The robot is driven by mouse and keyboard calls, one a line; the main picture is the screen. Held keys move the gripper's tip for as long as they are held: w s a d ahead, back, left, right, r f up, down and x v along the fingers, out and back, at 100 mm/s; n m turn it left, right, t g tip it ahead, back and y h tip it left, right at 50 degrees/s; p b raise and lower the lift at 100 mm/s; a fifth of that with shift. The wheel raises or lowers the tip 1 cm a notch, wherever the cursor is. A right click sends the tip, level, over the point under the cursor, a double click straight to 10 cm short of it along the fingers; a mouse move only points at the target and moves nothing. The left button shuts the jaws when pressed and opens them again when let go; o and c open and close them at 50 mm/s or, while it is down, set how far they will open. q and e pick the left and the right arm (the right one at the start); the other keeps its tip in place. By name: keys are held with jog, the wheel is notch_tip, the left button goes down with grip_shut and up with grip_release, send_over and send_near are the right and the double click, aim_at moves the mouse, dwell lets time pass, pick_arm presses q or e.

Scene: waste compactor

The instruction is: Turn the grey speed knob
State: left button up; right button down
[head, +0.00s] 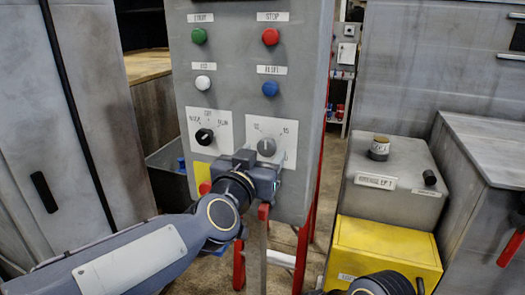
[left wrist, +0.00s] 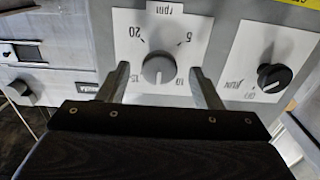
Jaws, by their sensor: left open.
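The grey speed knob (head: 267,146) sits on a white dial plate (head: 285,130) at the lower right of the grey control panel. In the left wrist view the knob (left wrist: 159,69) is near the centre, ringed by printed numbers with an "rpm" label. My left gripper (head: 258,163) is just below and in front of the knob in the head view. In the left wrist view its two fingers (left wrist: 161,76) are open, one on each side of the knob, with gaps between. Whether the fingertips reach around the knob's depth is unclear.
A black selector knob (head: 204,136) is left of the grey one. Green (head: 198,36), red (head: 270,36), white (head: 203,83) and blue (head: 270,88) buttons are above. A red button (head: 205,187) on yellow is below left. A yellow box (head: 385,250) stands at lower right.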

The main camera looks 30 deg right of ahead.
pick_arm(q)
jog(key=shift+w+d, duration=0.35)
jog(key=shift+d, duration=0.1)
jog(key=shift+c, duration=0.3)
jog(key=c, duration=0.9)
